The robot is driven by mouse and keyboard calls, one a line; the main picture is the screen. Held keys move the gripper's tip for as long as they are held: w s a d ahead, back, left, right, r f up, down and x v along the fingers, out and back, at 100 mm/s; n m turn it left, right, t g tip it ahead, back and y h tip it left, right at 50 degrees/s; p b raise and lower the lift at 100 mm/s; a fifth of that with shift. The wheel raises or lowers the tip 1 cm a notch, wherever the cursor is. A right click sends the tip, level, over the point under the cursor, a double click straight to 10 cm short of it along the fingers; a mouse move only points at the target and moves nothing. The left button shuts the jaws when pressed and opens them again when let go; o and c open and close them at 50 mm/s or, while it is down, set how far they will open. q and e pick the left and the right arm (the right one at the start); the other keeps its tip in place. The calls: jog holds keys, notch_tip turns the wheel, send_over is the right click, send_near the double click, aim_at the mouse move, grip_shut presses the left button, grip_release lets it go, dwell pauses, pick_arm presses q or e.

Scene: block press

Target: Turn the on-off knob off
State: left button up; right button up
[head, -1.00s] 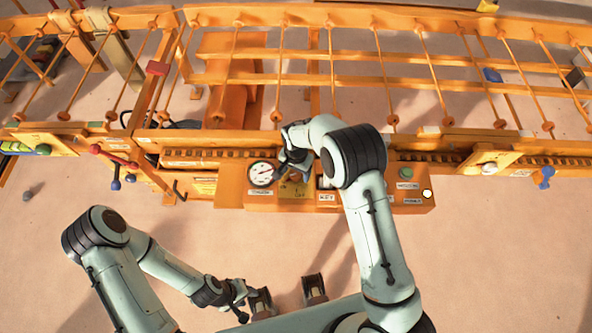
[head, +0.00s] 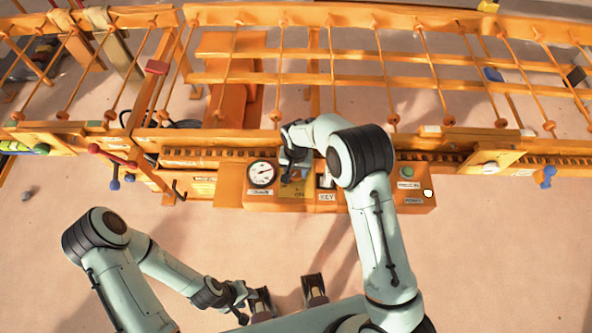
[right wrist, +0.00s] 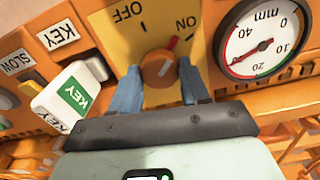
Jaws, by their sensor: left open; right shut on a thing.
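The on-off knob (right wrist: 158,68) is orange and round, on a yellow plate (right wrist: 105,30) marked OFF and ON. In the right wrist view its red pointer sits between the two marks, nearer ON. My right gripper (right wrist: 158,84) is shut on the knob, with one blue finger on each side of it. In the head view the right gripper (head: 292,166) is over the yellow plate and hides the knob. My left gripper (head: 288,294) is open and empty, low in the picture and away from the panel.
A round dial gauge (head: 261,173) sits just left of the yellow plate. A white and green KEY switch (right wrist: 73,95) is on the knob's other side. A green button (head: 406,171) is further right on the orange panel. The floor in front is clear.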

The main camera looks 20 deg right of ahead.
aim_at(296, 173)
jog(key=n+b, duration=0.1)
jog(key=n, duration=0.4)
jog(key=shift+n, duration=0.3)
jog(key=n, duration=0.4)
jog(key=shift+n, duration=0.3)
jog(key=o, duration=1.1)
jog(key=shift+c, duration=0.2)
jog(key=shift+r, duration=0.1)
notch_tip(296, 173, up, 13)
